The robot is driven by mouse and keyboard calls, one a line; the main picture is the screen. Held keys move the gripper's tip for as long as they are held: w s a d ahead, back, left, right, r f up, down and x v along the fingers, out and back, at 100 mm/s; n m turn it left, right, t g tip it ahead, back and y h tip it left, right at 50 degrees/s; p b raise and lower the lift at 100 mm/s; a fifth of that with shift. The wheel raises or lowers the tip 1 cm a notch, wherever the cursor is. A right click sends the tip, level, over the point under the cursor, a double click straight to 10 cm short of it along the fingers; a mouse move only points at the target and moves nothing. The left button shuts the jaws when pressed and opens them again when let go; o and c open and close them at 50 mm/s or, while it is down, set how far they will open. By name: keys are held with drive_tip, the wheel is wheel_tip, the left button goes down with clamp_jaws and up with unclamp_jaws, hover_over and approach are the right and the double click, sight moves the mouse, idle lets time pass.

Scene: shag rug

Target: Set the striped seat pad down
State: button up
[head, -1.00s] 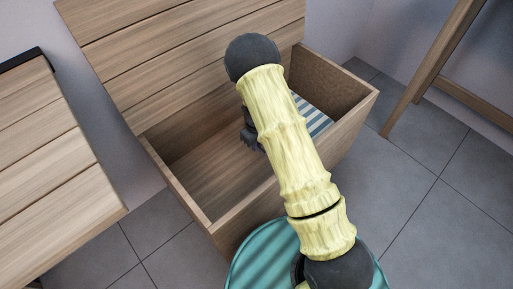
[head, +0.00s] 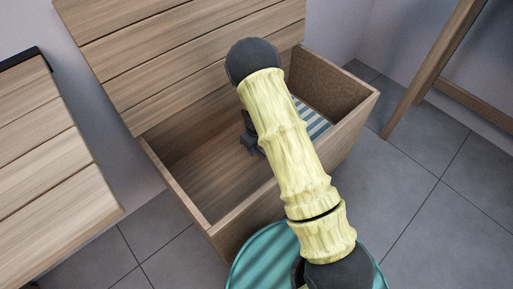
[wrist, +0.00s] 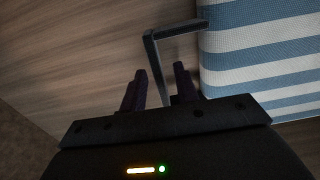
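The blue-and-white striped seat pad (head: 316,123) lies inside the wooden box, towards its right end; my arm hides part of it. In the wrist view the pad (wrist: 260,50) fills the right side. A grey angular handle (wrist: 180,30) stands out from its left edge. My gripper (wrist: 160,75) has its two dark fingers apart, with the handle's long bar passing between them; contact with either finger is not clear. In the head view my gripper (head: 250,135) is low in the box, partly behind my arm.
The open wooden box (head: 190,192) has raised walls around the pad, and a slatted wood panel (head: 180,50) rises behind it. A slatted wooden surface (head: 50,150) stands at left. Wooden legs (head: 430,70) stand at right. The box floor left of my gripper is clear.

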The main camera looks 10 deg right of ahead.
wheel_tip(320, 180, up, 12)
drive_tip(key=p, duration=0.7)
drive_tip(key=shift+p, duration=0.4)
drive_tip(key=s+d+r+n+t, duration=0.1)
drive_tip(key=s+d+r+n, duration=0.3)
drive_tip(key=s+r+n, duration=0.5)
drive_tip(key=s+d+r+n+t, duration=0.1)
drive_tip(key=s+d+r+n, duration=0.4)
drive_tip(key=s+r+n, duration=0.5)
wheel_tip(320, 180, up, 3)
drive_tip(key=n, duration=0.9)
drive_tip(key=shift+s+n+t, duration=0.2)
drive_tip(key=shift+n+t, duration=0.1)
drive_tip(key=shift+n, duration=0.1)
